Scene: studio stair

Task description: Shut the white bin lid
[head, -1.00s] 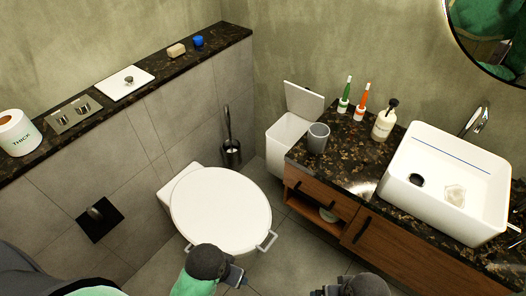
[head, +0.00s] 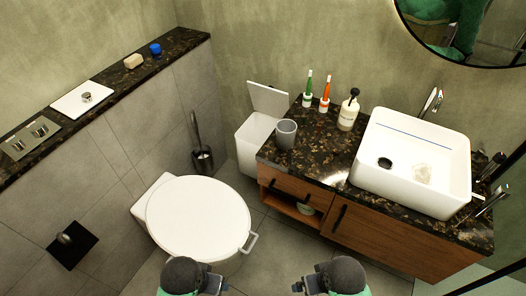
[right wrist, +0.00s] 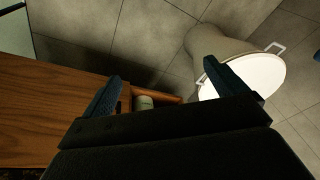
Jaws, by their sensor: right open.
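The white bin (head: 254,146) stands on the floor between the toilet and the vanity in the head view. Its white lid (head: 269,98) is raised and tilted up against the wall side. The vanity's corner hides part of the bin's right side. My left gripper (head: 222,285) is low in the head view, in front of the toilet; its jaws are not clear. My right gripper (head: 299,287) is low in the middle, well short of the bin. In the right wrist view my right gripper (right wrist: 168,88) has its fingers spread with nothing held. The bin is not clearly seen there.
The toilet (head: 198,214) with closed lid stands left of the bin. The vanity (head: 375,234) carries a grey cup (head: 286,135), two toothbrushes, a soap bottle (head: 349,112) and a basin (head: 412,160). A toilet brush (head: 202,158) stands near the bin. Some floor is free before the vanity.

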